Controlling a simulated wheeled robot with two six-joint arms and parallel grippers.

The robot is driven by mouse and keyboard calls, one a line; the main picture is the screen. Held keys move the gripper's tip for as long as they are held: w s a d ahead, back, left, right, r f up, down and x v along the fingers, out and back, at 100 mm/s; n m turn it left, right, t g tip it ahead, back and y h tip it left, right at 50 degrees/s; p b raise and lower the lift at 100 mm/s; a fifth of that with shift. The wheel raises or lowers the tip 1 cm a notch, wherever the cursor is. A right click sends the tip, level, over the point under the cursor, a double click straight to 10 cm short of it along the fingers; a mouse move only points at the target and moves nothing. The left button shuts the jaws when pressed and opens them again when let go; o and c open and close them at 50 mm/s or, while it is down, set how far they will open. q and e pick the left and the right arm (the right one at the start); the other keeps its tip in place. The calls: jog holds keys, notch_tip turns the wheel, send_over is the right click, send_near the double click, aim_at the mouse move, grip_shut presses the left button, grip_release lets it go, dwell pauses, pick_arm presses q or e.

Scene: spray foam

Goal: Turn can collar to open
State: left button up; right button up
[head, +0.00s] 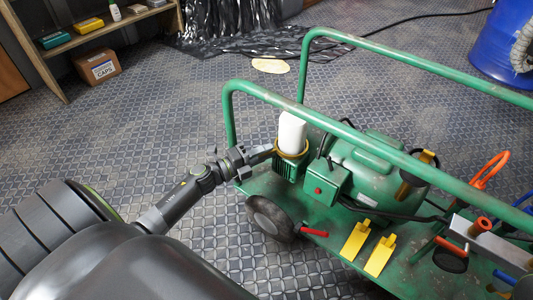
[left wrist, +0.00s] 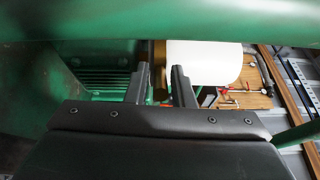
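A white can (head: 292,131) stands upright on a green machine (head: 288,170) on the cart, with a brass-coloured collar (head: 291,153) around its lower part. My left gripper (head: 264,152) reaches in from the left at the collar's height. In the left wrist view the two fingers (left wrist: 160,80) are apart. The collar (left wrist: 159,64) shows as a narrow band between them, with the white can (left wrist: 205,62) to its right and green ribbed housing (left wrist: 102,78) to its left. I cannot tell whether a finger touches the collar. My right gripper is not in view.
Green cart rails (head: 400,155) pass above and beside the can. A green box with a red button (head: 319,190), yellow pedals (head: 355,241) and a wheel (head: 270,218) are nearby. A blue drum (head: 498,42) stands at the far right.

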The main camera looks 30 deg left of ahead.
pick_arm(q)
jog(key=shift+w+d, duration=0.25)
jog(key=shift+w, duration=0.25)
grip_shut()
